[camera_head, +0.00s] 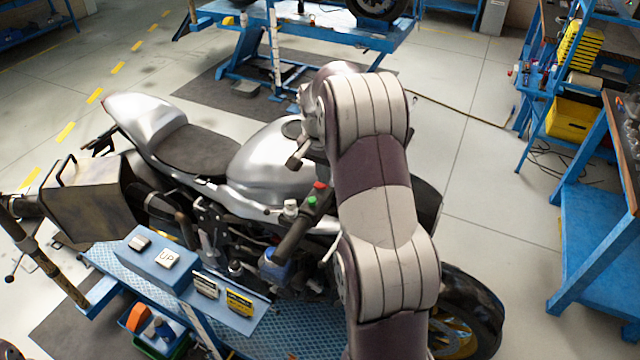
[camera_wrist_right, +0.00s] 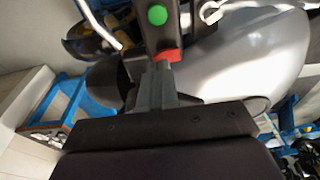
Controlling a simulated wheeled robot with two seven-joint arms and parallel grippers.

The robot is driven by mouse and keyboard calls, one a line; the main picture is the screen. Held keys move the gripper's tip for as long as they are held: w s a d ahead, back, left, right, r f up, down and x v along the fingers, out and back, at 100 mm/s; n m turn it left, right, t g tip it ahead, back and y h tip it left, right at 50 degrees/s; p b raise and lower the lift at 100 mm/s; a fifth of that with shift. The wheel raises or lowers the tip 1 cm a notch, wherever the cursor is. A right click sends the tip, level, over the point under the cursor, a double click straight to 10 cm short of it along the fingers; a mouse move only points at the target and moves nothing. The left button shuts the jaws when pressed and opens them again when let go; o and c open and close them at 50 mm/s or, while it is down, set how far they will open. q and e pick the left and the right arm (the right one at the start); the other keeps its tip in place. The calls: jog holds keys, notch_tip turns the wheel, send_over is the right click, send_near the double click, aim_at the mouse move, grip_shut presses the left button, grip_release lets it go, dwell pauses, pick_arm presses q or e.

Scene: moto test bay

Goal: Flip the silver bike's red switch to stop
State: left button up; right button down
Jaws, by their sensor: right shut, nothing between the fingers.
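The silver bike (camera_head: 265,165) stands on a blue lift, its tank and seat clear in the head view. Its red switch (camera_head: 320,186) sits on the near handlebar beside a green button (camera_head: 312,200). In the right wrist view the red switch (camera_wrist_right: 168,56) is directly ahead of my right gripper (camera_wrist_right: 163,72), with the green button (camera_wrist_right: 157,15) beyond it. The right fingers are shut and empty, their tips at or very near the switch; I cannot tell whether they touch. In the head view my right arm hides these fingertips. My left gripper is not in view.
The blue lift platform (camera_head: 115,262) carries a control box with an UP button (camera_head: 168,258). The handlebar grip (camera_head: 290,240) slopes toward the camera. A blue workbench (camera_head: 590,235) stands at right, with open floor (camera_head: 490,190) between it and the bike.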

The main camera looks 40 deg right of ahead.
jog(key=shift+f+b, duration=0.4)
jog(key=shift+f, duration=0.2)
notch_tip(320, 180, up, 3)
jog(key=shift+f+p, duration=0.2)
jog(key=shift+p, duration=0.9)
notch_tip(320, 180, up, 3)
jog(key=shift+f+p, duration=0.2)
jog(key=shift+p, duration=0.45)
jog(key=shift+r, duration=0.9)
